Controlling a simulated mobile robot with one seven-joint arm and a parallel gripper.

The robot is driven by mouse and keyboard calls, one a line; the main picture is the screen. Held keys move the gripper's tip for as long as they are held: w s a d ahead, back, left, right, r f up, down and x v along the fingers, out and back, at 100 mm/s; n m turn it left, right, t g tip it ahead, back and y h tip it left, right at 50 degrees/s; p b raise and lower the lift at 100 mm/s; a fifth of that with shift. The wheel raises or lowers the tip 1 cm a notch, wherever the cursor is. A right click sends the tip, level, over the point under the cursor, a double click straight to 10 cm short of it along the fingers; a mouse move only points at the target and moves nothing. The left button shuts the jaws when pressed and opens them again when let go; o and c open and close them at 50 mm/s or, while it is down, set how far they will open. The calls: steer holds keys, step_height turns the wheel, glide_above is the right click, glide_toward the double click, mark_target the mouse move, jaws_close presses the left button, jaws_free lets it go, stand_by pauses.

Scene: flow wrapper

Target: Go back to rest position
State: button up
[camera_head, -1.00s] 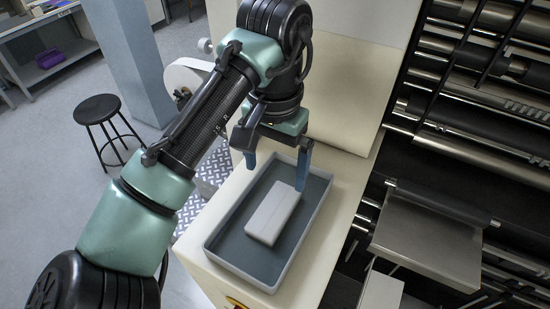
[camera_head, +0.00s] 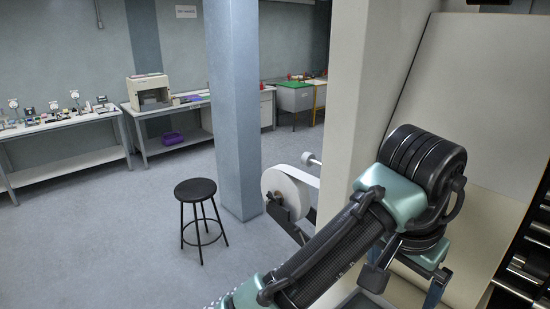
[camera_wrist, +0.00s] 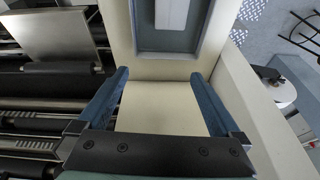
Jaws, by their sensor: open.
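My gripper (camera_head: 398,296) is at the lower right of the head view, near the bottom edge. In the wrist view my gripper (camera_wrist: 160,77) shows two blue fingers spread wide with nothing between them. Beyond the fingertips is a grey tray (camera_wrist: 180,55) with a white block (camera_wrist: 171,12) lying in it. The tray is cut off by the top edge of the wrist view. The cream machine top (camera_wrist: 160,105) shows between the fingers.
A blue-grey pillar (camera_head: 233,110) and a black stool (camera_head: 195,190) stand left of my arm. A white roll (camera_head: 285,193) sits beside the cream machine column (camera_head: 365,80). Worktables (camera_head: 65,122) line the far wall. Metal rollers (camera_wrist: 40,115) lie left in the wrist view. The floor at left is clear.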

steer(key=w+d+r+t+h+b, duration=0.2)
steer(key=d+r+t+h+b, duration=0.1)
steer(key=d+r+t+h, duration=0.3)
steer(key=a+r+n+t+h+b, duration=0.2)
steer(key=a+r+t+h+b, duration=0.15)
steer(key=r+t, duration=0.55)
steer(key=s+a+r+n+t+y+b, duration=0.1)
steer(key=s+a+r+n+t+y, duration=0.2)
steer(key=a, duration=0.4)
steer(key=s+a+r+n+t+y+b, duration=0.1)
steer(key=s+a+r+n+t+y, duration=0.2)
steer(key=a+y, duration=0.2)
steer(key=s+a+r+n+t+y+b, duration=0.2)
steer(key=s+a+r+n+t+y, duration=0.1)
steer(key=a, duration=0.7)
steer(key=shift+s+a+t+y, duration=0.15)
steer(key=shift+a+t+y, duration=0.1)
steer(key=shift+t+y, duration=0.35)
